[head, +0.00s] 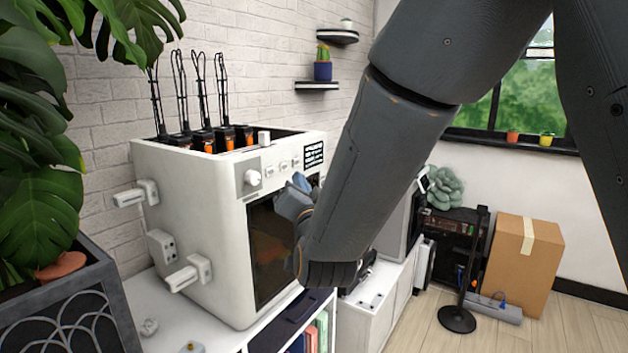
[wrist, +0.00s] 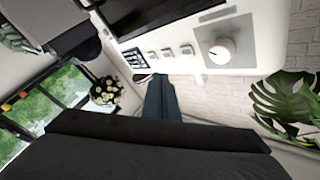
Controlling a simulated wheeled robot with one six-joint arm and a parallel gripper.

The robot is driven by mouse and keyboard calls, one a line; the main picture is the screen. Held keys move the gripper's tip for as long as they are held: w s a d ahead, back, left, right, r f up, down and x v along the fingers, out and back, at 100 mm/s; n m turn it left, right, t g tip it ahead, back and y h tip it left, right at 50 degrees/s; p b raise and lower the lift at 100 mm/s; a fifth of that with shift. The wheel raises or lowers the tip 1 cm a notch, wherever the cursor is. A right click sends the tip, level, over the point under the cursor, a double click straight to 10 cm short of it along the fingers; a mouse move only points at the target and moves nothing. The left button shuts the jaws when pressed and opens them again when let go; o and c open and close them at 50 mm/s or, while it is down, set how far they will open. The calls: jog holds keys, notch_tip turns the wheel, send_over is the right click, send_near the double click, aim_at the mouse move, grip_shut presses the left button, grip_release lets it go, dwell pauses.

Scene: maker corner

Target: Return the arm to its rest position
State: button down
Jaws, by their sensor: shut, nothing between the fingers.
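My arm reaches from the upper right of the head view down to the middle, with its elbow bent. My gripper (head: 301,184) shows only in part there, as a small blue-grey piece beside the front of a white machine (head: 205,215). The forearm hides the rest of it. In the wrist view my gripper (wrist: 157,82) points at the machine's front panel, with its dark fingers together and nothing held. A white knob (wrist: 222,50) and several small buttons are on that panel. I cannot tell whether the gripper touches the machine.
The machine stands on a white shelf unit (head: 235,337). A potted leafy plant (head: 40,200) is at the left. A cardboard box (head: 522,262) and a black stand (head: 458,319) are on the floor at the right. Open floor (head: 420,335) lies at the lower right.

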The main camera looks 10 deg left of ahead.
jog(key=s+d+f+n+g+h, duration=0.2)
jog(key=d+f+g+h, duration=0.45)
jog(key=d+f, duration=1)
jog(key=s+d+f+g, duration=0.3)
jog(key=s+d+g, duration=0.2)
jog(key=s+d, duration=0.4)
jog(key=s+d+f+g, duration=0.4)
jog(key=s+d+g, duration=0.1)
jog(key=s+d, duration=0.5)
jog(key=shift+s+d+n+g+h, duration=0.35)
jog(key=shift+s+n+h, duration=0.1)
jog(key=shift+s, duration=0.55)
jog(key=shift+a, duration=0.15)
